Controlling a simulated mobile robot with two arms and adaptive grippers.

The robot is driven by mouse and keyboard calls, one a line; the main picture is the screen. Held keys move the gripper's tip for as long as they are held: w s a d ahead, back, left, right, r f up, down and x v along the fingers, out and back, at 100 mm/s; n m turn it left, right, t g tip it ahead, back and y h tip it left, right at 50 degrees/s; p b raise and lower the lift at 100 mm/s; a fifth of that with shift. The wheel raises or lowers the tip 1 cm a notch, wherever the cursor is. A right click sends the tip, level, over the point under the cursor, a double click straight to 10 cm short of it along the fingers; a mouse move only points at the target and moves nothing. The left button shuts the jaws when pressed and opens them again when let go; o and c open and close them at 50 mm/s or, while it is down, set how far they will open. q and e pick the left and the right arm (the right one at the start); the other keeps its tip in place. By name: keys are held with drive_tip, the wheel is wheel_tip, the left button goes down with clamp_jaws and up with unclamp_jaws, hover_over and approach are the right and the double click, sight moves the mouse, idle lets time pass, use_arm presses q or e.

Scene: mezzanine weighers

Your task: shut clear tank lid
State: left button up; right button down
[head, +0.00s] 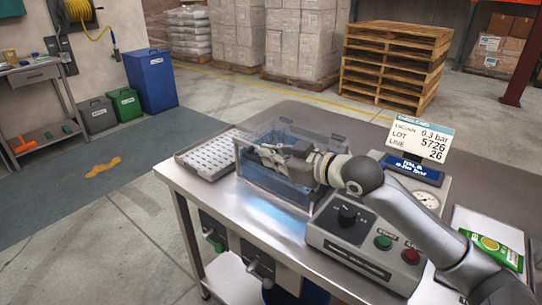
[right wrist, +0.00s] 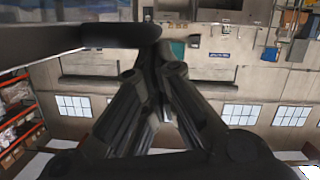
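The clear tank (head: 268,190) stands on the steel table, with blue showing inside it. Its see-through lid (head: 318,129) shows as a faint pane at the back of the tank, apparently raised; its exact angle is hard to tell. My right gripper (head: 262,152) reaches in from the right over the tank's top, close to the lid. In the right wrist view its fingers (right wrist: 155,48) are closed together, with nothing visible between them. A dark bar (right wrist: 80,38) passes by the fingertips there; I cannot tell whether they touch. My left gripper is not in view.
A control box (head: 350,232) with a knob and buttons stands right of the tank, before a gauge (head: 427,201) and a sign (head: 420,140). A perforated tray (head: 208,155) lies to the left. A green packet (head: 493,250) lies at the far right.

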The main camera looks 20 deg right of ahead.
wheel_tip(320, 180, up, 5)
drive_tip(key=p, duration=0.6)
use_arm(q)
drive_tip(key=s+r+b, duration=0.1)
drive_tip(key=b, duration=0.1)
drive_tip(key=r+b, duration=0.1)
drive_tip(key=b, duration=0.1)
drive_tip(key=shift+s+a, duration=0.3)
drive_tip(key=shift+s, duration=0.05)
use_arm(e)
drive_tip(key=f+v, duration=0.1)
drive_tip(key=v, duration=0.8)
drive_tip(key=shift+s, duration=0.6)
drive_tip(key=shift+a, duration=0.1)
